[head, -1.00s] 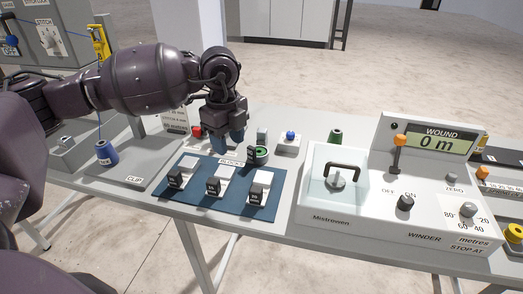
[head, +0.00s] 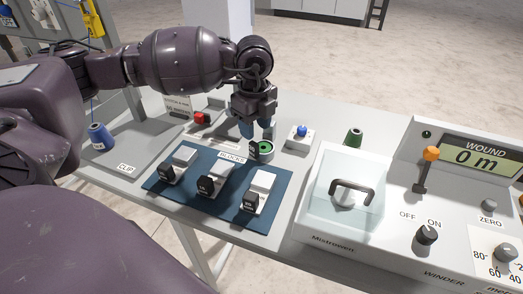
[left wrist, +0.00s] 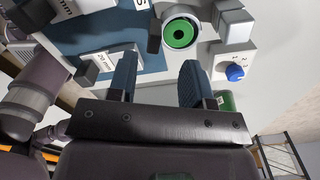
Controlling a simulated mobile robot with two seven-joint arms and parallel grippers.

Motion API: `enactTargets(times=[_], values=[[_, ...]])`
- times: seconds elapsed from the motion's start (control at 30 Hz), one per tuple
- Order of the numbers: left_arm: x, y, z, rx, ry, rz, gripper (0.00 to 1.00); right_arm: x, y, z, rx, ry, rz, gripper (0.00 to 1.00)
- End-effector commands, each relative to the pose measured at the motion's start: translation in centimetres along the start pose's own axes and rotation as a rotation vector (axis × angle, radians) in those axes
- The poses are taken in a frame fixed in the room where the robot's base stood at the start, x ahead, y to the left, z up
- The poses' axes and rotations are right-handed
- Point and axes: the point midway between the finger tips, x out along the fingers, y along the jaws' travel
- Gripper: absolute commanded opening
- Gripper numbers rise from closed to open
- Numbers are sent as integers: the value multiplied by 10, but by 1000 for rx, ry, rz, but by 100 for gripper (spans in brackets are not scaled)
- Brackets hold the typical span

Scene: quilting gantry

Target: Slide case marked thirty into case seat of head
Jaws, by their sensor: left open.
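My left gripper (head: 258,132) is open and empty, pointing down just behind a short metal cylinder with a green ring (head: 261,152). In the left wrist view the cylinder (left wrist: 181,33) lies beyond my fingertips (left wrist: 160,68), between their lines and apart from them. I cannot tell whether it is the case; no thirty is readable on it. Three pale blocks with black front pieces stand on a blue mat (head: 180,202) labelled BLOCKS. One block (left wrist: 112,62) reads "20 mm". The head's case seat cannot be made out. My right gripper is not in view.
The winder (head: 345,237) fills the right side. A red part (head: 201,117) sits behind the mat.

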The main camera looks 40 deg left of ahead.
Motion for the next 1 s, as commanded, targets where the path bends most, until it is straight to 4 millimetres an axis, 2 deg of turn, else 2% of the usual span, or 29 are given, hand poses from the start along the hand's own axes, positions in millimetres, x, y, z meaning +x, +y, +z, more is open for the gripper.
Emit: enactTargets(times=[0.3, 0.6, 0.83, 1.0], values=[[23, 4, -1, 1, 1, 1, 46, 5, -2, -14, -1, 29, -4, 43], [60, 8, -2, 1, 1, 2, 46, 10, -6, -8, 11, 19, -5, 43], [60, 8, -2, 0, 1, -2, 46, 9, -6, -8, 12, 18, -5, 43], [60, 8, -2, 0, 0, -2, 21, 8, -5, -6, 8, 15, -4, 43]])
